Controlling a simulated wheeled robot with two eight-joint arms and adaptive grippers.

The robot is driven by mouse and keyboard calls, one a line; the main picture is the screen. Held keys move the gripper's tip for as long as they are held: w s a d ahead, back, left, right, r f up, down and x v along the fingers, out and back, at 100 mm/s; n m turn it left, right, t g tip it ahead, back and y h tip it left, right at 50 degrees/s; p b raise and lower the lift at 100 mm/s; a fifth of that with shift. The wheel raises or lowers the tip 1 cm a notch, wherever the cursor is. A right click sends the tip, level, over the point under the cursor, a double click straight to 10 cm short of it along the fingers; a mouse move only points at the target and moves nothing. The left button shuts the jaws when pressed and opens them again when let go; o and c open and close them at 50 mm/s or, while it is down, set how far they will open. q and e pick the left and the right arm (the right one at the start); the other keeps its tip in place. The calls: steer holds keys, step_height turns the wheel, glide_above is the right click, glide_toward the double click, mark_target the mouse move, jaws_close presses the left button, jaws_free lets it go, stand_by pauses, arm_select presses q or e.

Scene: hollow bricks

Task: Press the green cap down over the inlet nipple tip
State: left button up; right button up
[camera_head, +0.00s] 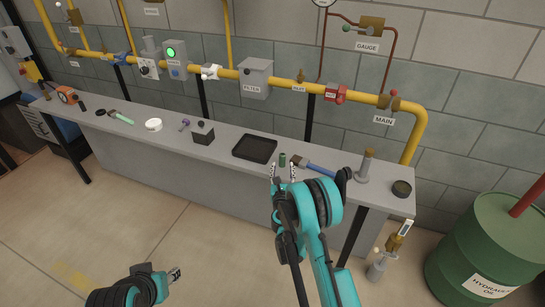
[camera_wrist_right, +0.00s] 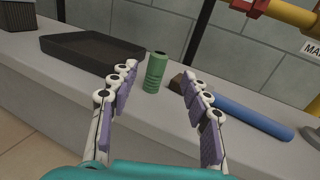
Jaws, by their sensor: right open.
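The green cap (camera_head: 282,160), a small ribbed cylinder, stands upright on the bench near its front edge. It also shows in the right wrist view (camera_wrist_right: 155,75). My right gripper (camera_head: 282,172) is open, with its fingers pointing at the cap. In the right wrist view the cap stands beyond the open fingers (camera_wrist_right: 161,86), between their tips in the picture; contact does not show. A small fitting (camera_head: 301,76) sits on the yellow pipe above a small label that I cannot read surely; it may be the inlet nipple. My left gripper (camera_head: 175,273) is low over the floor, apart from the bench.
On the bench (camera_head: 225,160), a black tray (camera_head: 256,148) lies left of the cap and a blue-handled tool (camera_head: 318,169) close on its right. A metal post (camera_head: 365,165) stands farther right. The yellow pipe (camera_head: 320,91) runs along the wall behind.

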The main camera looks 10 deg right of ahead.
mark_target(282, 161)
steer(key=shift+w+d+f+m, duration=0.15)
steer(key=shift+f+m, duration=0.15)
steer(key=shift+f, duration=0.15)
steer(key=shift+w+d+f, duration=0.1)
steer(key=shift+w, duration=0.25)
steer(key=b+x, duration=0.1)
steer(key=x, duration=0.1)
steer(key=b+x, duration=0.1)
steer(key=x, duration=0.2)
steer(key=shift+w+f+b, duration=0.1)
steer(key=shift+w+b, duration=0.3)
steer(key=shift+w, duration=0.55)
jaws_close()
